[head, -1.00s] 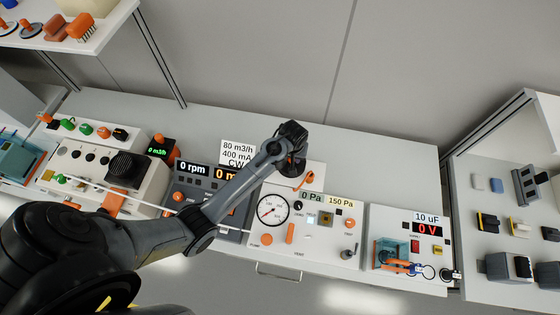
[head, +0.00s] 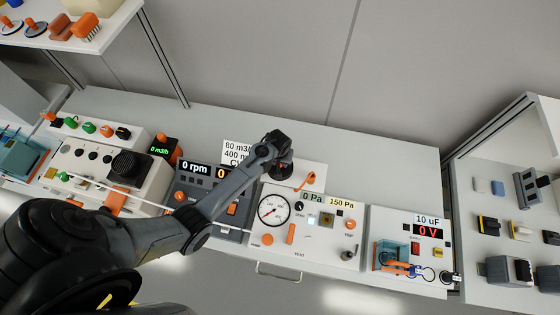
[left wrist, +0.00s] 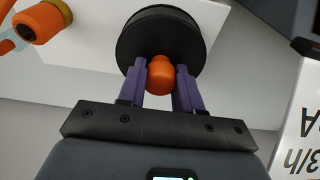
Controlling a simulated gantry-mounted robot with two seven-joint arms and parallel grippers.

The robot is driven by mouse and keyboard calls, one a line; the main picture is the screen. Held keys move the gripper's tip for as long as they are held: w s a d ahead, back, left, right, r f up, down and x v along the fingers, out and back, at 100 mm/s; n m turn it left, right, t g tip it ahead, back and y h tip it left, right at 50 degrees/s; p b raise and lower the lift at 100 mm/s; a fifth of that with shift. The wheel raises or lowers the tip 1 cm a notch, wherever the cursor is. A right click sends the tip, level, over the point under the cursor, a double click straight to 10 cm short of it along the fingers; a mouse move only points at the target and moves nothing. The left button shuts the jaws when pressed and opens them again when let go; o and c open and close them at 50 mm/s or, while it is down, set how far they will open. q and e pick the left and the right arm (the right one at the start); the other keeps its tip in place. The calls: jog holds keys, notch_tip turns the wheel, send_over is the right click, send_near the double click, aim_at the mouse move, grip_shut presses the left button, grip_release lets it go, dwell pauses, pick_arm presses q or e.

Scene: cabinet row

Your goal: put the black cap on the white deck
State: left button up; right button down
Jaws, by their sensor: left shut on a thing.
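The black cap (left wrist: 150,40) is a round dark disc with an orange knob (left wrist: 160,76). In the left wrist view the purple fingers of my left gripper (left wrist: 160,85) are shut on the knob, with the disc just beyond the fingertips. In the head view my left gripper (head: 280,158) points down, with the cap (head: 281,173) under it at the left part of the white deck (head: 318,169). The white deck also shows beneath and left of the cap in the left wrist view (left wrist: 85,60). I cannot tell whether the cap touches the deck. My right gripper is out of view.
An orange fitting (head: 308,180) stands on the deck right of the cap; it also shows in the left wrist view (left wrist: 40,22). A white sign (head: 234,150) stands close on the left. A gauge panel (head: 308,225) lies in front. The grey bench behind is clear.

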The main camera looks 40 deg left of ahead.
pick_arm(q)
jog(key=shift+f, duration=0.15)
jog(key=o, duration=1.1)
